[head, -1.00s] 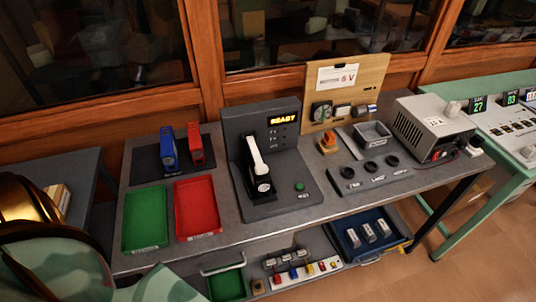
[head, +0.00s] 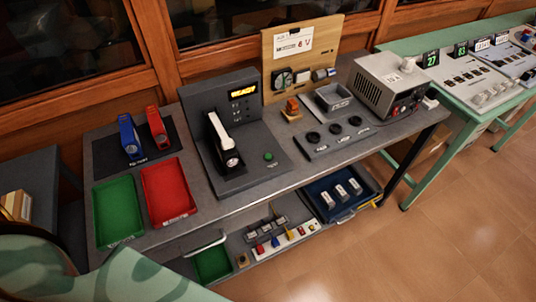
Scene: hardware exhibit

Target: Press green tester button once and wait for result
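The grey tester (head: 222,110) stands in the middle of the table, with an amber lit display (head: 243,91) that appears to read READY. A small green button (head: 268,156) sits on the right side of the tester's base. A white and black flashlight-like object (head: 223,140) stands tilted in the tester, left of the button. Nothing touches the button. Neither of my grippers is in view.
A green tray (head: 118,210) and a red tray (head: 168,190) lie left of the tester, with blue (head: 130,136) and red (head: 157,128) devices behind them. The floor in front is clear.

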